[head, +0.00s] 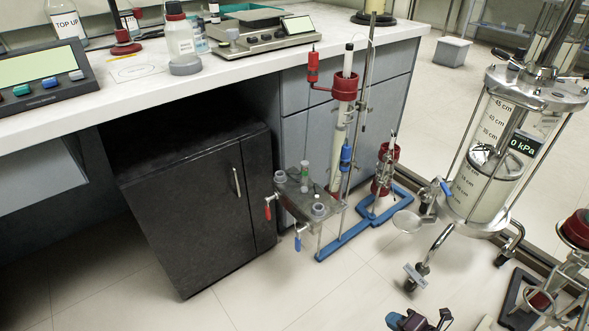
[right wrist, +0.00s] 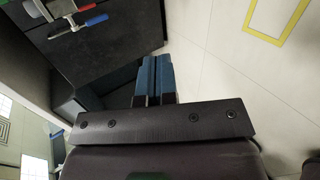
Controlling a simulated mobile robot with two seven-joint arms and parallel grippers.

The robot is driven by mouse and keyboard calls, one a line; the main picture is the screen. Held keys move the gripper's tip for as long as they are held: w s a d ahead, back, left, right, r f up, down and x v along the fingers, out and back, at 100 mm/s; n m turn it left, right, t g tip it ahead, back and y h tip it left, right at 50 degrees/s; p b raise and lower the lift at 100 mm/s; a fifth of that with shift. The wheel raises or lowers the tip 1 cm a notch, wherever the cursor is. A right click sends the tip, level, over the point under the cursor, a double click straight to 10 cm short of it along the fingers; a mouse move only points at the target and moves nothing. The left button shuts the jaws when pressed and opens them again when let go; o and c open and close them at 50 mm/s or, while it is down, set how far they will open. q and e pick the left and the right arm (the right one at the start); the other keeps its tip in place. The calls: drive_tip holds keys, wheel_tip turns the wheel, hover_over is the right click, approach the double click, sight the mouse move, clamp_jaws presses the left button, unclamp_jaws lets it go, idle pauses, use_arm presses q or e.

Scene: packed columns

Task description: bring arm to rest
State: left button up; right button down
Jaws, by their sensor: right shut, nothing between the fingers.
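My right gripper (head: 394,320) shows at the bottom edge of the head view, low over the pale floor, with most of its arm out of frame. In the right wrist view its two blue fingers (right wrist: 154,80) lie side by side, shut, with nothing between them. The fingers point away over the floor, apart from the furniture around them. My left gripper is in neither view.
A white bench (head: 130,83) runs along the left, with a black cabinet (head: 190,200) under it. A glass column on a blue stand (head: 345,237) stands mid-view. A large clear cylinder (head: 478,190) stands right. Open floor (head: 330,300) lies between.

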drive_tip(key=s+d+r+m+h, duration=0.1)
drive_tip(key=s+r+m+h, duration=0.1)
drive_tip(key=s+r+m, duration=1.1)
drive_tip(key=s+d+r+m+h, duration=0.2)
drive_tip(key=s+r+m, duration=0.5)
drive_tip(key=s, duration=1.2)
use_arm(q)
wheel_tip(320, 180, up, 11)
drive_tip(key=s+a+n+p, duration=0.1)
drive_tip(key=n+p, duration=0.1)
drive_tip(key=p, duration=1.7)
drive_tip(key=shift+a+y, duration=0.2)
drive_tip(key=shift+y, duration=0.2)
use_arm(e)
wheel_tip(320, 180, up, 13)
drive_tip(key=a+m+t+h, duration=0.1)
drive_tip(key=m+h, duration=0.1)
drive_tip(key=m, duration=0.3)
drive_tip(key=shift+s+a+t+h, duration=0.15)
drive_tip(key=shift+a+t+h, duration=0.15)
drive_tip(key=shift+a+h, duration=0.1)
